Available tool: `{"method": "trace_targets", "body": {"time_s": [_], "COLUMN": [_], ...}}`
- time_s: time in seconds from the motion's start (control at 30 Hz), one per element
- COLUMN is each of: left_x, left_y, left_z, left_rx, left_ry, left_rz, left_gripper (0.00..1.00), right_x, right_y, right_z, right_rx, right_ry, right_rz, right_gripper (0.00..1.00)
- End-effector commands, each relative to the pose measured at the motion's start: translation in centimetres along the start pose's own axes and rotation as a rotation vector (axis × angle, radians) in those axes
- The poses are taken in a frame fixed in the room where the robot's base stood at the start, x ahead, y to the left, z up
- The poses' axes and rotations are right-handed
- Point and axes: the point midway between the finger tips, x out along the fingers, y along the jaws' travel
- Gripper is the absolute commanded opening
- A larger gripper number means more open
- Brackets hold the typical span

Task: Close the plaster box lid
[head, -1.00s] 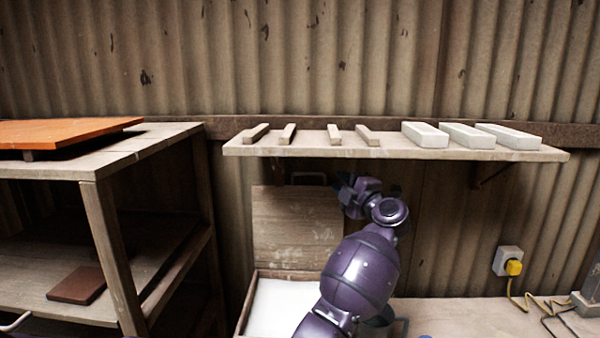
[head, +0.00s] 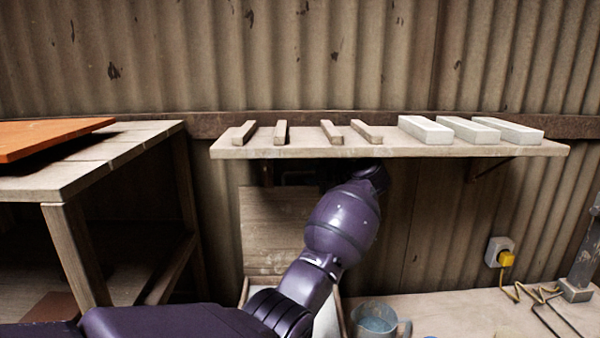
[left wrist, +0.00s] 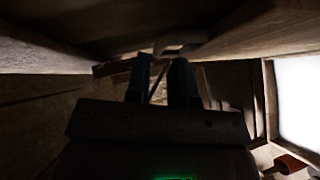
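The plaster box (head: 338,312) stands low behind my left arm, with white plaster inside. Its wooden lid (head: 275,228) stands open and upright near the wall, its top in shadow under the shelf. My left arm reaches across the box to the right part of the lid. In the head view its gripper is hidden behind the arm and in the shelf's shadow. In the left wrist view my left gripper (left wrist: 162,68) has its two fingers apart, near a pale handle-like piece (left wrist: 182,42); contact cannot be told. White plaster (left wrist: 298,85) shows at right. My right gripper is not in view.
A wall shelf (head: 300,150) with wooden strips and white blocks hangs just above my left forearm. A wooden rack (head: 75,245) with an orange board (head: 45,136) stands at left. A cup of water (head: 374,318) stands right of the box; a plug (head: 506,258) is farther right.

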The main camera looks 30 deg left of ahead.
Motion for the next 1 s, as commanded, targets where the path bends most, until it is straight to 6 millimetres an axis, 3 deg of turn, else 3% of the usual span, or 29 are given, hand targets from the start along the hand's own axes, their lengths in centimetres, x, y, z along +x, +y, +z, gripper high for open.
{"method": "trace_targets", "body": {"time_s": [0.3, 0.7, 0.83, 1.0], "left_x": [4.0, 4.7, 4.6, 4.6], "left_y": [0.1, 0.0, 0.0, 0.0], "left_z": [0.0, 0.0, 0.0, 0.0], "left_rx": [0.002, 0.000, 0.000, 0.000], "left_ry": [0.002, 0.000, 0.000, 0.000], "left_rz": [0.002, 0.002, 0.002, 0.001], "left_gripper": [0.22, 0.22, 0.02, 0.00], "right_x": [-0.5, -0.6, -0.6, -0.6], "right_y": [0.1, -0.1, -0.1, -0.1], "right_z": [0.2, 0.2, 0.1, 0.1], "right_rx": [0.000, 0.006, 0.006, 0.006], "right_ry": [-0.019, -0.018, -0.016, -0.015], "right_rz": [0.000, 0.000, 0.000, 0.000], "right_gripper": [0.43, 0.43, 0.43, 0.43]}}
